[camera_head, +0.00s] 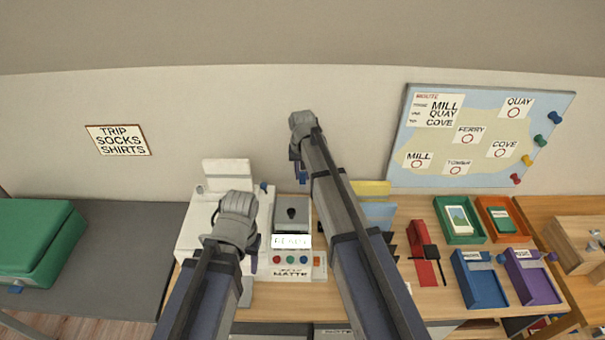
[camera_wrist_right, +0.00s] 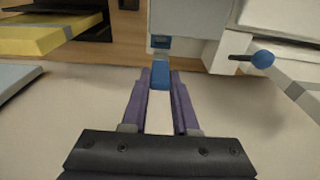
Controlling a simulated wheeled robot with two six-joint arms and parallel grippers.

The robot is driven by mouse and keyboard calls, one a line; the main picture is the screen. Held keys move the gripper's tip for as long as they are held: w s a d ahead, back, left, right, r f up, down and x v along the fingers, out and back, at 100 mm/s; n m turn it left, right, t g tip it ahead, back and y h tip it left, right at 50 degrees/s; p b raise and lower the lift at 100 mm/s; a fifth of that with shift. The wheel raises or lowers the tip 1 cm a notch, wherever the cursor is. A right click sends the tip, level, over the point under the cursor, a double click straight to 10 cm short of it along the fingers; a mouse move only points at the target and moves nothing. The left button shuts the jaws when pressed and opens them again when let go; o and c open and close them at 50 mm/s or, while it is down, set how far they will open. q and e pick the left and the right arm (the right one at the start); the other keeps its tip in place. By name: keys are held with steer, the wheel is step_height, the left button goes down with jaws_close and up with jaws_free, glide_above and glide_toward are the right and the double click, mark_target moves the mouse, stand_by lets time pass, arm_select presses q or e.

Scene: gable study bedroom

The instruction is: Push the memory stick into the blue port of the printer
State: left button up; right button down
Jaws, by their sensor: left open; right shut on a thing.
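In the right wrist view, my right gripper (camera_wrist_right: 160,78) is shut on the memory stick (camera_wrist_right: 159,71), a small blue piece between the purple fingertips. The stick points at the blue port (camera_wrist_right: 160,43) on the pale printer (camera_wrist_right: 182,18) and looks roughly in line with it. I cannot tell whether its tip touches the port.
A lever with a blue knob (camera_wrist_right: 262,58) stands close to the right of the port. A yellow block (camera_wrist_right: 35,32) lies at the left in that view. In the head view, coloured trays (camera_head: 480,292) and a red stand (camera_head: 423,255) fill the desk's right side.

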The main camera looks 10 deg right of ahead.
mark_target(303, 189)
steer(key=shift+f, duration=0.2)
step_height(303, 189, down, 6)
steer(key=b, duration=0.5)
steer(key=shift+r+b, duration=0.25)
steer(key=shift+b, duration=0.15)
steer(key=shift+f+b, duration=1.65)
stand_by(0.8)
steer(key=c, duration=0.6)
jaws_free()
steer(key=shift+r, duration=0.1)
steer(key=r+p, duration=0.5)
steer(key=s+r+p, duration=0.1)
steer(key=r+p, duration=0.1)
steer(key=p, duration=0.1)
steer(key=shift+a+r, duration=0.1)
steer(key=shift+r, duration=0.25)
steer(key=shift+f, duration=0.1)
